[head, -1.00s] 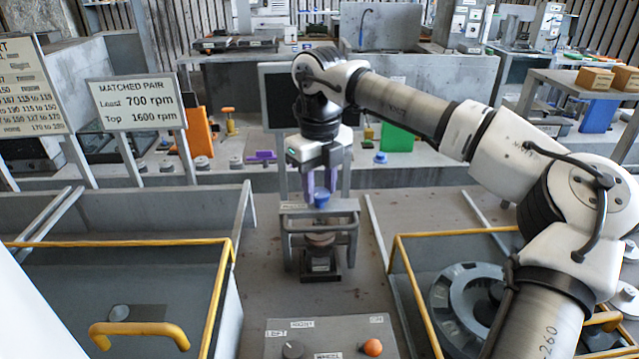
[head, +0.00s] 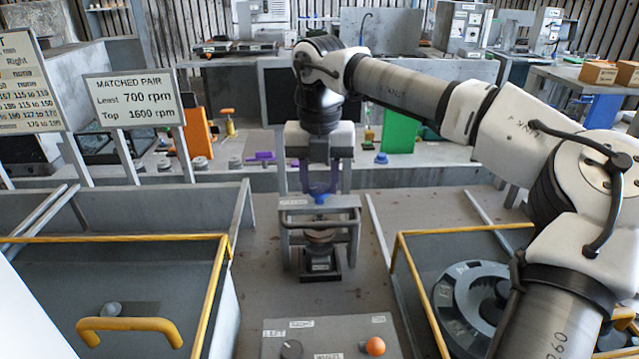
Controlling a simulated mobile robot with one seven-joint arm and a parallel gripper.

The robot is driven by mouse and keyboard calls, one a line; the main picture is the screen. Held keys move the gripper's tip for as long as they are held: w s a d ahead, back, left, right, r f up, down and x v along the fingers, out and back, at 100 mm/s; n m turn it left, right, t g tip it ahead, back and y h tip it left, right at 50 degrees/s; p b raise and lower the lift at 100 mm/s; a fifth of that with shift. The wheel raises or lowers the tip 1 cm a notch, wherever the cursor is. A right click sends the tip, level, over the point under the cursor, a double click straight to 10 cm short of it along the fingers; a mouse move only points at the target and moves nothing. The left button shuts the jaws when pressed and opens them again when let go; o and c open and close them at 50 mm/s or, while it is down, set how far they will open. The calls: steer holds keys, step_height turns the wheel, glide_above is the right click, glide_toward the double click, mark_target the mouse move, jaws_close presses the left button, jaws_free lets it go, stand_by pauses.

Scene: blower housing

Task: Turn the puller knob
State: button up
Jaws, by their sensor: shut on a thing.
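The puller (head: 322,222) is a small grey frame standing on the bench between two yellow-railed bays. Its blue knob (head: 320,199) sits on top of the frame. My gripper (head: 320,192) points down at the knob with its purple fingers on either side, shut on it. The fingers partly hide the knob. A round brown-topped piece (head: 320,237) on a dark base stands under the puller's crossbar.
Yellow-railed bays stand at left (head: 120,240) and right (head: 470,230); the right one holds a grey wheel (head: 470,300). A control panel (head: 330,338) with an orange knob (head: 375,346) lies in front. A "MATCHED PAIR" sign (head: 135,100) stands at left.

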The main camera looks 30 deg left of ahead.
mark_target(319, 188)
steer(key=m, duration=0.5)
steer(key=shift+m+b, duration=0.3)
steer(key=shift+b, duration=0.1)
steer(key=m, duration=0.4)
steer(key=shift+m, duration=0.3)
steer(key=o, duration=1)
steer(key=shift+r, duration=0.15)
step_height(319, 188, up, 14)
steer(key=shift+f+p, duration=0.2)
steer(key=shift+p, duration=0.1)
